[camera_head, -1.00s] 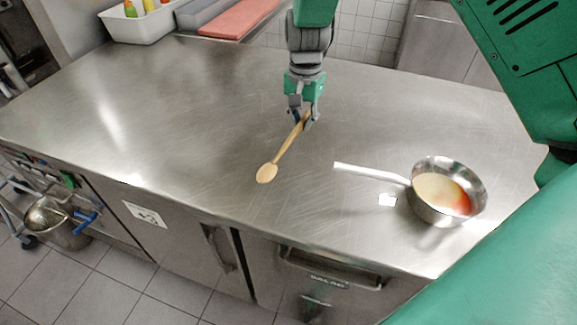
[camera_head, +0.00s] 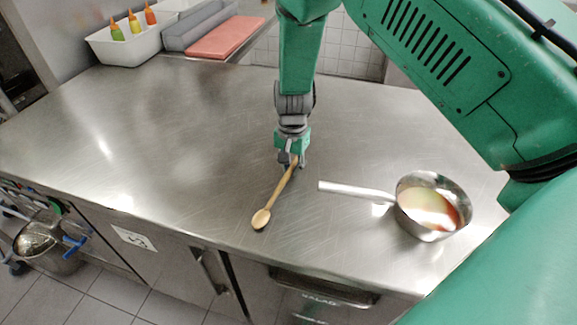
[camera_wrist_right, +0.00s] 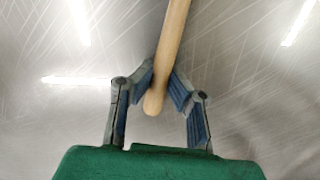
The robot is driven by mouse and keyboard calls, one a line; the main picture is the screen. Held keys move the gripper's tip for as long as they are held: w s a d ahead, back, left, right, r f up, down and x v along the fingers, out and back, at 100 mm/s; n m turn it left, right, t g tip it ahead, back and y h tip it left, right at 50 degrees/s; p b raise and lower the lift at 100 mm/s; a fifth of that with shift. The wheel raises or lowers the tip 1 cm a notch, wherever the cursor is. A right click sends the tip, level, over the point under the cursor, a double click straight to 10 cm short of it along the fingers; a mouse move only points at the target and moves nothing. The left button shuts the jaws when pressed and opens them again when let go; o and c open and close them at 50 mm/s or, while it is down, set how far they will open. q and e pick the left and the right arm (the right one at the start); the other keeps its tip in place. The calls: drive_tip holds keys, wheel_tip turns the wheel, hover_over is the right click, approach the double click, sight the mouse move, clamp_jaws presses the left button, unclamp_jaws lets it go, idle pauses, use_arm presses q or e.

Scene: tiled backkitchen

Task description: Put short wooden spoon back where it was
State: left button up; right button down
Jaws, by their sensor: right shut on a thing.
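The short wooden spoon (camera_head: 276,199) is at the middle of the steel counter in the head view, its bowl end towards the front edge. My right gripper (camera_head: 288,162) is shut on the end of its handle. In the right wrist view the spoon handle (camera_wrist_right: 168,55) runs up between the two fingers of the gripper (camera_wrist_right: 163,88), its rounded end showing between them. The spoon is at or very close to the counter; I cannot tell whether it touches. My left gripper is not in view.
A steel saucepan (camera_head: 408,222) with liquid in it stands to the right, its handle pointing left towards the spoon. A white bin (camera_head: 120,47) with sauce bottles, a grey container (camera_head: 200,30) and a red board (camera_head: 225,37) are at the back. The counter (camera_head: 150,140) is clear on the left.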

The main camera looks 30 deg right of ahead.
drive_tip(key=shift+d+f, duration=0.2)
drive_tip(key=shift+f, duration=0.05)
drive_tip(key=shift+s+f, duration=0.1)
drive_tip(key=shift+s, duration=0.05)
drive_tip(key=shift+s+a+f, duration=0.1)
drive_tip(key=shift+a, duration=0.15)
drive_tip(key=c, duration=1.7)
unclamp_jaws()
drive_tip(key=shift+a, duration=0.3)
drive_tip(key=shift+o, duration=0.4)
drive_tip(key=shift+a, duration=0.45)
drive_tip(key=shift+d+b, duration=0.3)
drive_tip(key=shift+d, duration=0.05)
drive_tip(key=r, duration=0.4)
drive_tip(key=shift+w+d+r+b, duration=0.3)
drive_tip(key=shift+w+d+b, duration=0.05)
drive_tip(key=shift+d+b, duration=0.05)
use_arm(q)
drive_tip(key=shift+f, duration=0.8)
use_arm(e)
wheel_tip(320, 180, up, 10)
drive_tip(key=shift+s, duration=0.1)
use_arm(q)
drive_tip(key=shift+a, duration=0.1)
use_arm(e)
drive_tip(key=shift+a+f, duration=0.1)
